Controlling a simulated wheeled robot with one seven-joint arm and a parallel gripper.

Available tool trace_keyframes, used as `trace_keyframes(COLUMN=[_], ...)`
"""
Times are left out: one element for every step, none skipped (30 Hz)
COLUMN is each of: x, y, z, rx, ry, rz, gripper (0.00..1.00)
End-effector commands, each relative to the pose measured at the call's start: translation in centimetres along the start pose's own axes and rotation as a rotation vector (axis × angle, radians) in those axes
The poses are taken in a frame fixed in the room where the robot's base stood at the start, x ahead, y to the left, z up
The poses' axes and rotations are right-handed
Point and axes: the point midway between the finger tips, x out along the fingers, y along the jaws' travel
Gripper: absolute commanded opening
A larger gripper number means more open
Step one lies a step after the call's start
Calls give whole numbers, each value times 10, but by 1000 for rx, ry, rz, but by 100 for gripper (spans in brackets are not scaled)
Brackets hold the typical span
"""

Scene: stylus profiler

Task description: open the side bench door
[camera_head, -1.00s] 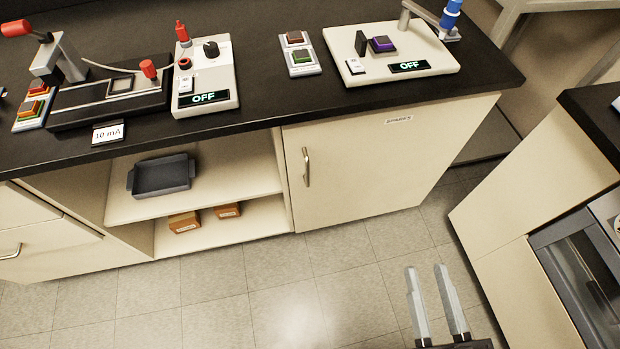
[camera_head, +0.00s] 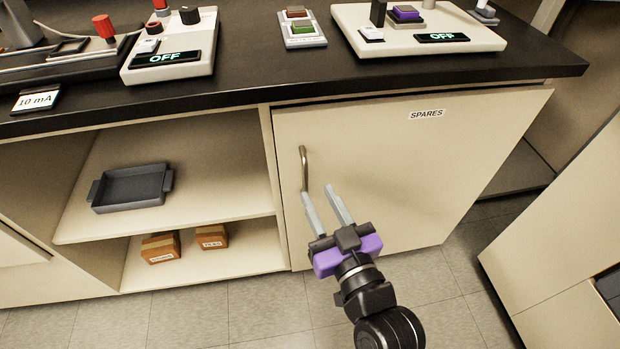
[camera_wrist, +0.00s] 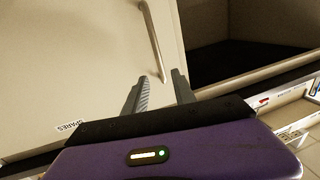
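The side bench door (camera_head: 400,165) is a cream panel labelled SPARES, and it is shut flush in the bench front. Its brass bar handle (camera_head: 304,168) stands upright near the door's left edge. My gripper (camera_head: 327,190) is in front of the door, just below and right of the handle, with its fingers apart and nothing between them. In the wrist view the handle (camera_wrist: 154,40) runs down toward the space between the fingertips (camera_wrist: 160,88). Its end lies near that gap. I cannot tell whether either finger touches the handle.
Left of the door is an open shelf (camera_head: 215,190) with a grey tray (camera_head: 132,190) and small brown boxes (camera_head: 161,248) below. The black benchtop (camera_head: 260,80) overhangs the door and carries instruments. A cream cabinet (camera_head: 570,250) stands at the right. Floor (camera_head: 260,315) in front is clear.

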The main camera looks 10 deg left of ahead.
Motion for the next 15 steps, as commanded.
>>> trace_keyframes(x=[0,2,5,7,10,16,20,24,31,35,40,46,50,54,59], y=[-1,-2,-1,-1,-1,-1,-1,-1,-1,-1,-1,-1,-1,-1,-1], z=[1,1,1,1,2,1,1,1,1,2,2,2,2,2,2], rx=[-9,-15,-20,-22,-22,-22,-22,-22,-22,-22,-22,-22,-22,-23,-22], ry=[-10,-13,-13,-12,-12,-12,-11,-11,-10,-11,-11,-10,-11,-10,-11], rz=[-5,-7,-6,-6,-5,-5,-5,-5,-5,-5,-5,-4,-4,-4,-4], gripper=[32,32,32,32,32,32,32,32,32,32,32,32,32,32,32])
